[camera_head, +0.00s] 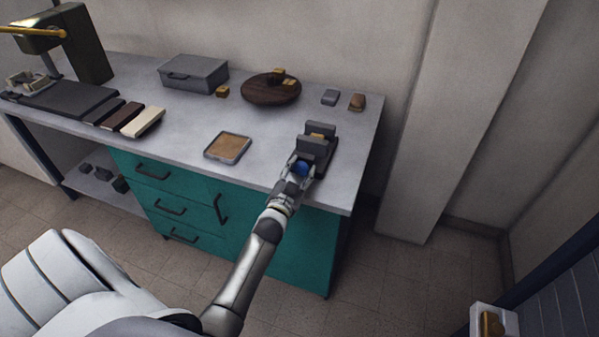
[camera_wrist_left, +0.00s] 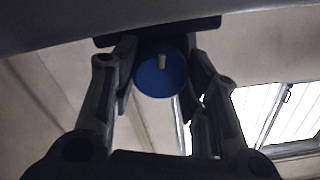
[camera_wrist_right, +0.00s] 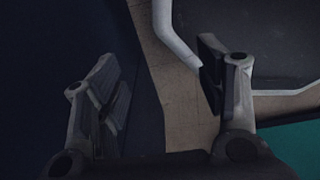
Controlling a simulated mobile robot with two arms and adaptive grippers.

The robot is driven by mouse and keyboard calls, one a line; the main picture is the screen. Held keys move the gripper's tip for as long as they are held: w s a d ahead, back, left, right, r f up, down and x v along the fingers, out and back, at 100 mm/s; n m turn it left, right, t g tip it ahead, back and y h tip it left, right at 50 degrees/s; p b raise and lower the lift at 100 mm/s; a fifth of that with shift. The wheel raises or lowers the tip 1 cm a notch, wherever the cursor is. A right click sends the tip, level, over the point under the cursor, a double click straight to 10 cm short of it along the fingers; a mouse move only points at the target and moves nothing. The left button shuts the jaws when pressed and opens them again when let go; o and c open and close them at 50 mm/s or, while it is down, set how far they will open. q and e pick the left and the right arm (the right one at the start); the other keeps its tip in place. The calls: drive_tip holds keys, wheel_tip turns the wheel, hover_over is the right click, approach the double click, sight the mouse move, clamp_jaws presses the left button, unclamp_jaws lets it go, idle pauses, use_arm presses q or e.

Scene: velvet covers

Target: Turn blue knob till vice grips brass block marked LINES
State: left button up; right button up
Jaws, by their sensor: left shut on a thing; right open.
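The grey vice (camera_head: 316,148) stands near the right end of the bench. A brass block (camera_head: 317,136) sits between its jaws; I cannot read any marking on it, nor tell whether the jaws touch it. The blue knob (camera_head: 301,168) is on the vice's front side. My left gripper (camera_head: 298,170) is shut on the knob. In the left wrist view the round blue knob (camera_wrist_left: 158,76) sits between my two fingers, with a small pale mark on its face. My right gripper (camera_wrist_right: 165,90) is open and empty, away from the vice; its fingers show only in the right wrist view.
A round dark wooden board (camera_head: 262,91) with brass blocks lies behind the vice. A small framed tray (camera_head: 228,147) lies to its left. A grey box (camera_head: 193,74) stands at the back.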

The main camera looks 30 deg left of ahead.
use_arm(q)
drive_tip(key=m, duration=0.4)
drive_tip(key=shift+f+b, duration=0.15)
drive_tip(key=shift+b, duration=0.25)
drive_tip(key=shift+m, duration=0.8)
drive_tip(key=o, duration=1)
drive_tip(key=shift+o, duration=0.2)
